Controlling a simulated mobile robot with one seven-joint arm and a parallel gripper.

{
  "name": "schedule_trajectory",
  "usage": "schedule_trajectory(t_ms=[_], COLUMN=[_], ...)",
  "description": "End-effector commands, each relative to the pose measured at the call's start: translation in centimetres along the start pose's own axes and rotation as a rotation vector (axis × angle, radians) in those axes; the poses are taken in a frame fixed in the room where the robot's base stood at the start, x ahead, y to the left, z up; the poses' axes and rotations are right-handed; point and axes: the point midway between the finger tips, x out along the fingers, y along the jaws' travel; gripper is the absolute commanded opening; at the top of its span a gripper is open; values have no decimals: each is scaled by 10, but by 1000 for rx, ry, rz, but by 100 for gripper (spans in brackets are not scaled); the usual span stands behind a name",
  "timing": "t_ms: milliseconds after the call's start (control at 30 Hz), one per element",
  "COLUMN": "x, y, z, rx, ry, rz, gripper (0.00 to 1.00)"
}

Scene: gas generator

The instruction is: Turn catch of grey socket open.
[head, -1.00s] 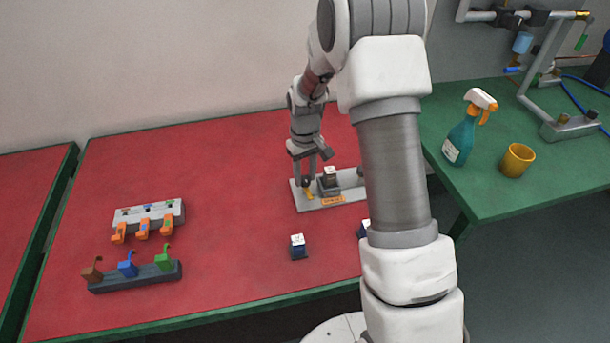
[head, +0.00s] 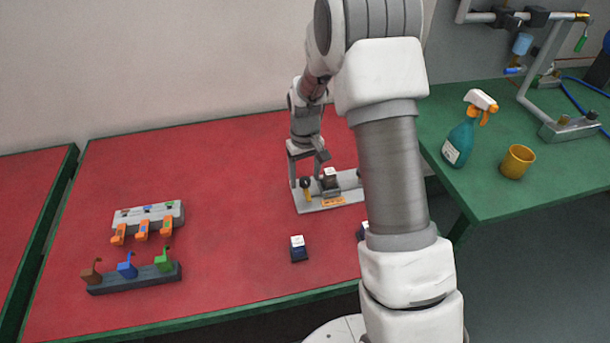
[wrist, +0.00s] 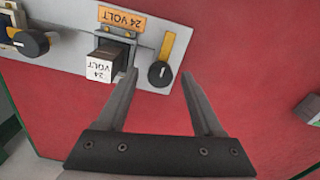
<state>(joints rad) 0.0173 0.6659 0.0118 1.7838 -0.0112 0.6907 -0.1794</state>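The socket plate (head: 353,190) is pale grey and lies on the red table. In the wrist view (wrist: 70,22) it spans the top left. A dark grey socket (wrist: 126,36) by an orange 24 VOLT label holds a dark plug with a white 24 VOLT top (wrist: 98,70). Beside it is a round black catch knob (wrist: 160,74) with a pale line, and a yellow strip (wrist: 168,45) runs away from it. My gripper (wrist: 158,77) is open, its fingertips on either side of the knob with gaps visible. In the head view my gripper (head: 305,181) is over the plate's left end.
Another black knob (wrist: 31,43) is further left on the plate. Loose white-topped dark block (head: 298,249) stands nearer the front. Hook racks (head: 148,217) (head: 135,277) are at left. A spray bottle (head: 463,137) and yellow cup (head: 517,162) stand on the green table. Red tabletop between is clear.

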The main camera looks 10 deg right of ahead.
Motion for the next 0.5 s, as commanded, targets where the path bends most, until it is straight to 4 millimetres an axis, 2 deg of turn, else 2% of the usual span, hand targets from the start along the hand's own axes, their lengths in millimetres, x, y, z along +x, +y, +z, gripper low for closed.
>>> schedule_trajectory(t_ms=[333,500], x=[-4,-29], y=[0,0], z=[0,-1], rx=[-1,-1], ry=[0,3], rz=[0,1], gripper=[69,69])
